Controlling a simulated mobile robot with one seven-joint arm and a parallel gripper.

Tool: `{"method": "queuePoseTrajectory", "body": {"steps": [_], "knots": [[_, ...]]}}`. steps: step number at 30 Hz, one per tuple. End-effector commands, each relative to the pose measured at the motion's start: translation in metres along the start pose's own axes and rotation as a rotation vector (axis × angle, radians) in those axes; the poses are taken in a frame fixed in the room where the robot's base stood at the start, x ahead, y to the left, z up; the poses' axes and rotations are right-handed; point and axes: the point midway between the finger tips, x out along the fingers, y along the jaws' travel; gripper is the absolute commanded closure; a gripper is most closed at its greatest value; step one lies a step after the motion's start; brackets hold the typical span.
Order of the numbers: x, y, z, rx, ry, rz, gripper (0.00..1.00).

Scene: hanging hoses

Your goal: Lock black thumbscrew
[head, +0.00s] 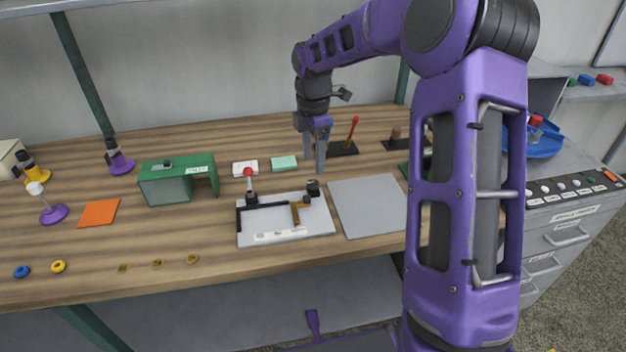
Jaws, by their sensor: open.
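A small black thumbscrew (313,188) stands at the back right corner of a light grey fixture plate (285,229) on the wooden bench. The plate also carries a black L-shaped fence (262,207), a brass-coloured piece (300,212) near the thumbscrew and a red-knobbed lever (248,175) at its back left. My gripper (315,172) points down with its two grey fingers apart, just above or behind the thumbscrew. Whether the fingers touch it cannot be told from this view. The thumbscrew's lock state is too small to tell.
A bare grey plate (368,206) lies right of the fixture. A green housing (178,180) stands to the left, with a white box (245,168) and mint block (284,163) behind. A red-handled stand (352,132) is behind my gripper. The front left bench holds small rings.

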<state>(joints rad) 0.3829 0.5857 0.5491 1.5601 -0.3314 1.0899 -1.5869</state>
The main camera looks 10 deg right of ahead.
Motion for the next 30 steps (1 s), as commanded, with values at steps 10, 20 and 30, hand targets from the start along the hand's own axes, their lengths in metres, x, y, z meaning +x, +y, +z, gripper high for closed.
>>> {"method": "queuePoseTrajectory", "body": {"steps": [10, 20, 30], "knots": [[0.056, 0.0, 0.0, -0.001, 0.0, -0.001, 0.32], [0.064, 0.0, 0.0, -0.001, 0.0, 0.0, 0.32], [0.063, 0.0, 0.0, 0.0, -0.001, 0.0, 0.79]]}}
